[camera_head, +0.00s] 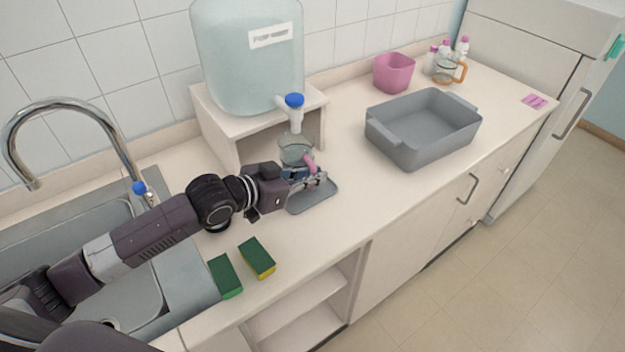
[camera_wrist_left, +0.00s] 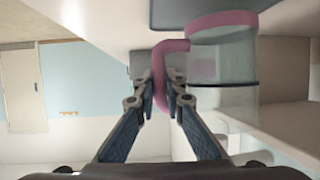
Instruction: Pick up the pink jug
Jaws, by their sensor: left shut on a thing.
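The pink jug (camera_head: 296,148) is clear with a pink handle and stands under the tap of the big water dispenser (camera_head: 247,60). My left gripper (camera_head: 312,180) reaches it from the left and is shut on its handle. In the left wrist view, the two fingers (camera_wrist_left: 165,88) close on the pink handle, beside the clear jug body (camera_wrist_left: 222,58) with its pink band. A grey tray (camera_head: 318,196) lies below the jug. The gripper hides the jug's lower part in the head view, so I cannot tell if it touches the tray. My right gripper is not in view.
The dispenser stands on a white stand (camera_head: 225,118), its blue-topped tap (camera_head: 295,103) close above the jug. A grey tub (camera_head: 425,138), pink bin (camera_head: 393,72) and orange-handled jug (camera_head: 447,70) stand to the right. Two sponges (camera_head: 257,258) lie in front; the sink is at left.

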